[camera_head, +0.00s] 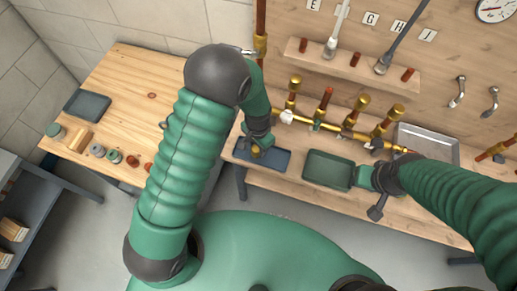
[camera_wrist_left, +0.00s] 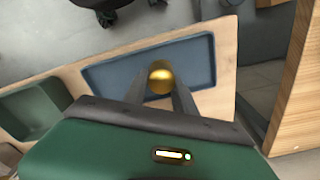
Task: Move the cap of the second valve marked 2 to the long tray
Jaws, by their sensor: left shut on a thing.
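My left gripper (camera_head: 256,150) is shut on a round brass cap (camera_head: 257,149). The cap also shows between the two dark fingers in the left wrist view (camera_wrist_left: 160,79). It is over the long blue tray (camera_head: 279,160), whose flat floor shows in the left wrist view (camera_wrist_left: 198,60). I cannot tell whether the cap touches the tray floor. The second valve from the left on the pipe shows a bare red top (camera_head: 327,95), while its neighbours carry brass caps (camera_head: 295,82). My right gripper (camera_head: 362,177) is beside the green tray; its fingers are not clear.
The green tray (camera_head: 325,169) lies right of the blue tray, and a silver tray (camera_head: 436,145) is behind my right arm. A shelf (camera_head: 350,66) with tools hangs above the pipe. A side table (camera_head: 125,90) at left holds small parts and a dark tray (camera_head: 87,104).

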